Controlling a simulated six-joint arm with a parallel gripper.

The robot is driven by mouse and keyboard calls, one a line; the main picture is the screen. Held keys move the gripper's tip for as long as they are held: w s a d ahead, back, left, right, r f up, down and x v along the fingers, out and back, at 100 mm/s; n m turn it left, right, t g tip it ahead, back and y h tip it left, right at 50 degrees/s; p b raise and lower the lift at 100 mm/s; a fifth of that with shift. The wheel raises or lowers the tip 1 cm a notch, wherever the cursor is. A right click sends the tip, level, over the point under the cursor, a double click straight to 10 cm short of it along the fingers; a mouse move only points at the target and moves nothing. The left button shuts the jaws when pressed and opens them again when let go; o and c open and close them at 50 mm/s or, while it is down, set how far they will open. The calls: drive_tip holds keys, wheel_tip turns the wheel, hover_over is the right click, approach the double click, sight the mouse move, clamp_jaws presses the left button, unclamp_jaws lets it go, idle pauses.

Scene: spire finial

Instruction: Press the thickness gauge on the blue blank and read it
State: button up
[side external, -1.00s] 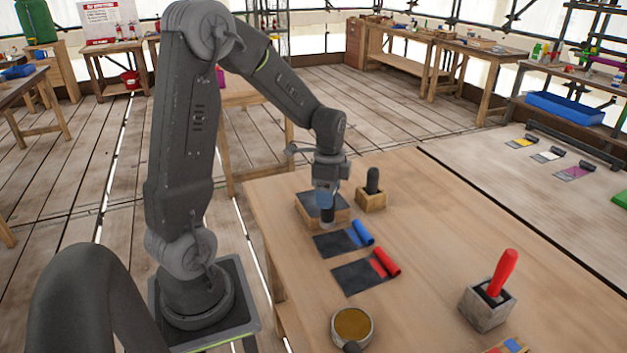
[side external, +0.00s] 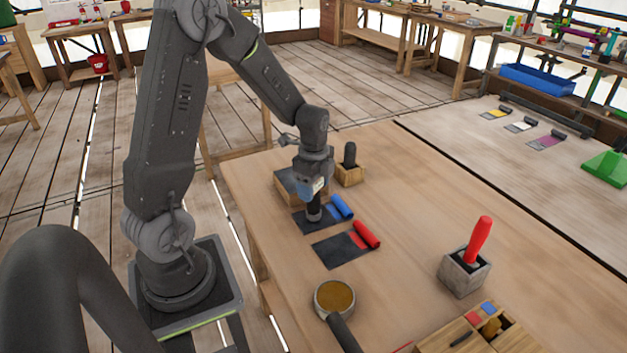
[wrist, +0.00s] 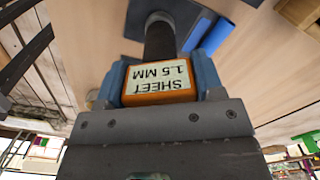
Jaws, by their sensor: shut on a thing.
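My gripper (side external: 312,188) is shut on the thickness gauge, whose orange body (wrist: 160,98) sits between the blue finger pads in the wrist view. The gauge's label or display appears upside down and reads "SHEET 1.5 MM". Its black stem (side external: 314,209) points down, and its foot appears to rest on the dark sheet of the blue blank (side external: 301,222), left of the rolled blue end (side external: 342,207). The wrist view also shows the blue roll (wrist: 208,35) beside the stem. The exact contact under the foot is hidden.
The red blank (side external: 340,252) lies just in front. A dark-topped wooden block (side external: 287,184) and a black-handled holder (side external: 349,173) stand behind. A round tin (side external: 334,297), a grey block with a red handle (side external: 463,273) and a wooden tray (side external: 436,346) are nearer. The table's right middle is clear.

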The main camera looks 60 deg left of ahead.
drive_tip(key=shift+f, duration=0.15)
drive_tip(key=o, duration=1.2)
wheel_tip(320, 180, up, 13)
drive_tip(key=shift+f, duration=0.2)
drive_tip(key=s+d+r+n+t, duration=0.1)
drive_tip(key=s+d+r+n, duration=0.1)
drive_tip(key=s+d+n, duration=0.1)
drive_tip(key=s+d+r+n+t, duration=0.2)
drive_tip(key=s+d+n, duration=0.2)
drive_tip(key=d, duration=0.4)
drive_tip(key=s+d+r+n+t, duration=0.2)
drive_tip(key=s+d+r+n, duration=0.1)
drive_tip(key=s+d+n, duration=0.1)
drive_tip(key=shift+s+d, duration=0.8)
drive_tip(key=shift+s, duration=0.1)
drive_tip(key=shift+s+d+f+n+t, duration=0.1)
drive_tip(key=shift+s+d+n+t, duration=0.1)
drive_tip(key=shift+n+t, duration=0.15)
drive_tip(key=shift+c, duration=0.7)
drive_tip(key=shift+s, duration=0.1)
drive_tip(key=c, duration=0.3)
